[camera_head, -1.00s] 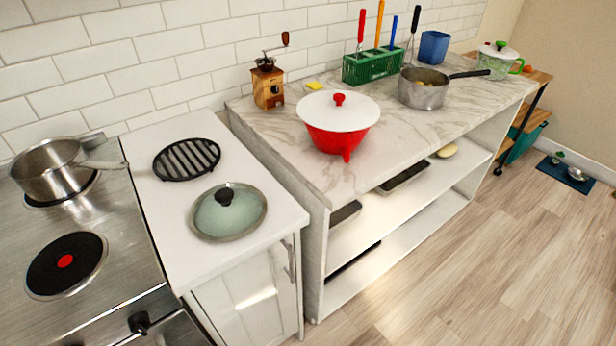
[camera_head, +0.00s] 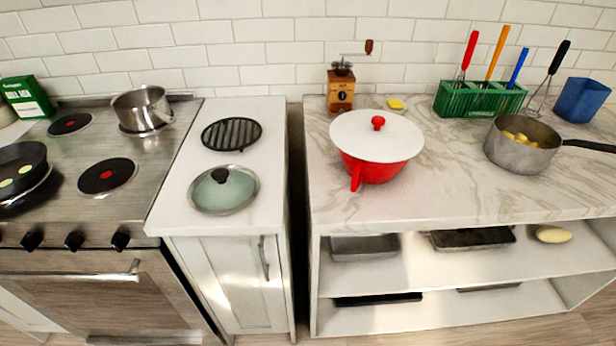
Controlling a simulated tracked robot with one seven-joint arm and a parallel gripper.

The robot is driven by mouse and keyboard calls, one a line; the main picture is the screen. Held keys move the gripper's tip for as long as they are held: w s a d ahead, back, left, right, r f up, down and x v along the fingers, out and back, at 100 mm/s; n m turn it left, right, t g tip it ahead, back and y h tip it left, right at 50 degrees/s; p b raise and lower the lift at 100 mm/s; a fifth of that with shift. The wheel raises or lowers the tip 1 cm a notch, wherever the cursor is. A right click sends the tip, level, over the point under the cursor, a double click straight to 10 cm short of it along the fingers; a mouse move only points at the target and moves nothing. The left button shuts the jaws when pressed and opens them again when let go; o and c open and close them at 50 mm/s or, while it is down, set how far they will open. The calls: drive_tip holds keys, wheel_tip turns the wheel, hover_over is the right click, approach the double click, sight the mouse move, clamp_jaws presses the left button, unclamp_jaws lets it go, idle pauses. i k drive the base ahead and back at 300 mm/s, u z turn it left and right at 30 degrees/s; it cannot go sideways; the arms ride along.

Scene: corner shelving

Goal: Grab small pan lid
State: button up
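The small pan lid (camera_head: 224,190) is a round glass lid with a metal rim and a black knob. It lies flat, knob up, on the white cabinet top (camera_head: 262,190) between the stove and the marble counter. A black round grill trivet (camera_head: 232,134) lies just behind it, apart from it. A small steel pan (camera_head: 143,109) sits on the stove's back burner. My gripper is not in view.
The stove (camera_head: 120,205) is on the left, with a dark frying pan (camera_head: 20,172). The marble counter (camera_head: 460,200) holds a red pot with a white lid (camera_head: 375,150), a grinder (camera_head: 341,92) and a grey saucepan (camera_head: 520,150). Space around the lid is clear.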

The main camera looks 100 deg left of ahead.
sight(225, 190)
drive_tip(key=z, duration=0.1)
drive_tip(key=i, duration=0.9)
drive_tip(key=u, duration=2.8)
drive_tip(key=i, duration=0.3)
drive_tip(key=u, duration=2.25)
drive_tip(key=k, duration=0.6)
drive_tip(key=u, duration=0.3)
drive_tip(key=i, duration=0.75)
drive_tip(key=u, duration=0.2)
